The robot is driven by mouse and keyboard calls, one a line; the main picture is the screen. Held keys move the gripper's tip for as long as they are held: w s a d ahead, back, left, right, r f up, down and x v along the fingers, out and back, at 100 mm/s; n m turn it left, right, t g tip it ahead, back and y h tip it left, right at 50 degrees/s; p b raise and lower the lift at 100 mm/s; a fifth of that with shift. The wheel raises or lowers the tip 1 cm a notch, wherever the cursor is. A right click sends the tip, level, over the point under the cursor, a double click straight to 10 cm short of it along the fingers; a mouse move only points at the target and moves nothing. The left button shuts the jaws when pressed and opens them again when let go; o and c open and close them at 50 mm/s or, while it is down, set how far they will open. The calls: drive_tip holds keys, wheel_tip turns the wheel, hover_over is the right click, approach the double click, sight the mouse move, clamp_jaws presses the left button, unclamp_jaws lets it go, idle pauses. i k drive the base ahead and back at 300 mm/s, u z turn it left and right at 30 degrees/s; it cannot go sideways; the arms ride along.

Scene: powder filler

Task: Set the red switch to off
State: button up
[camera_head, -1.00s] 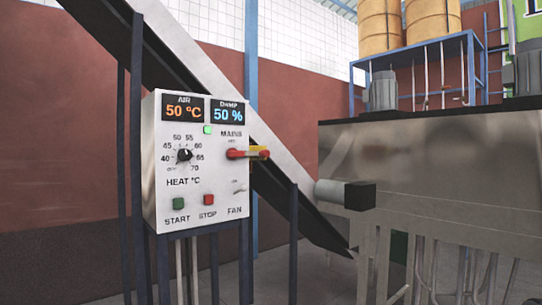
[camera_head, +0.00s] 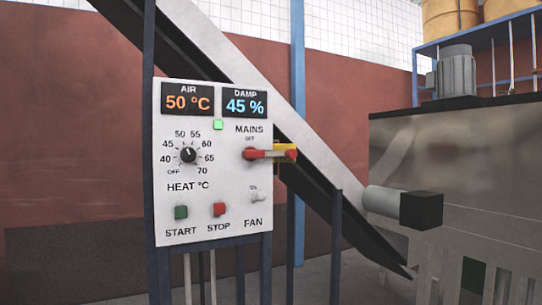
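The red mains switch (camera_head: 254,154) is on the right side of a white control box (camera_head: 230,180). Its red handle lies horizontally across a yellow plate (camera_head: 286,149). The small label above the left end of the handle seems to read OFF. The green lamp (camera_head: 217,125) above and left of the switch is lit. My gripper is not in view, and nothing is seen touching the switch.
The box also bears a heat knob (camera_head: 188,154), green start button (camera_head: 181,212), red stop button (camera_head: 219,209) and fan toggle (camera_head: 258,197). A sloping conveyor (camera_head: 250,90) runs behind it. A steel machine (camera_head: 460,150) with a grey motor (camera_head: 400,205) stands right.

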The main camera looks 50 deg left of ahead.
sight(250, 154)
drive_tip(key=u, duration=0.3)
drive_tip(key=i, duration=0.6)
drive_tip(key=u, duration=0.5)
